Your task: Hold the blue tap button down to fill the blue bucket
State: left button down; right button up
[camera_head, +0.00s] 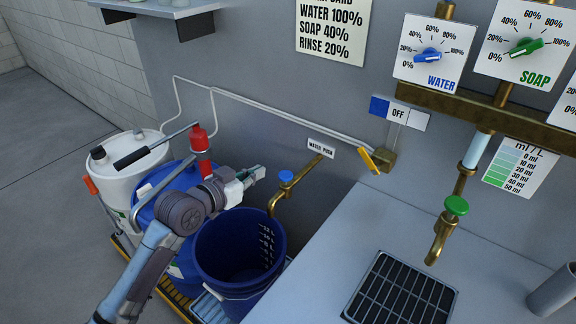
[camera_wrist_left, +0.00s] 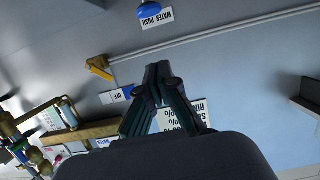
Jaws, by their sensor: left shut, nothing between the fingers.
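The blue tap button (camera_head: 286,177) sits on top of a brass tap (camera_head: 292,192) on the wall, by a "WATER PUSH" label. In the left wrist view the blue button (camera_wrist_left: 149,8) is at the top edge, apart from the fingers. The blue bucket (camera_head: 226,279) stands below the tap; its visible inside looks empty, with level marks. My left gripper (camera_head: 258,173) is shut and empty, to the left of the button and above the bucket's far rim. Its closed fingers (camera_wrist_left: 158,75) also show in the left wrist view. My right gripper is not in view.
A blue drum (camera_head: 172,187) with a red pump (camera_head: 198,138) and a white drum (camera_head: 130,175) stand at the left. A counter (camera_head: 345,235) with a black drain grate (camera_head: 400,288) is at the right. A green-topped tap (camera_head: 456,205) hangs above it. Water and soap dials are on the wall.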

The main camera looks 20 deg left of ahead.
pick_arm(q)
jog(key=p, duration=0.2)
send_over(281, 178)
notch_tip(281, 178, down, 2)
jog(key=shift+f, duration=0.1)
notch_tip(281, 178, down, 3)
jog(key=shift+s+a+r, duration=0.1)
jog(key=shift+f, duration=0.65)
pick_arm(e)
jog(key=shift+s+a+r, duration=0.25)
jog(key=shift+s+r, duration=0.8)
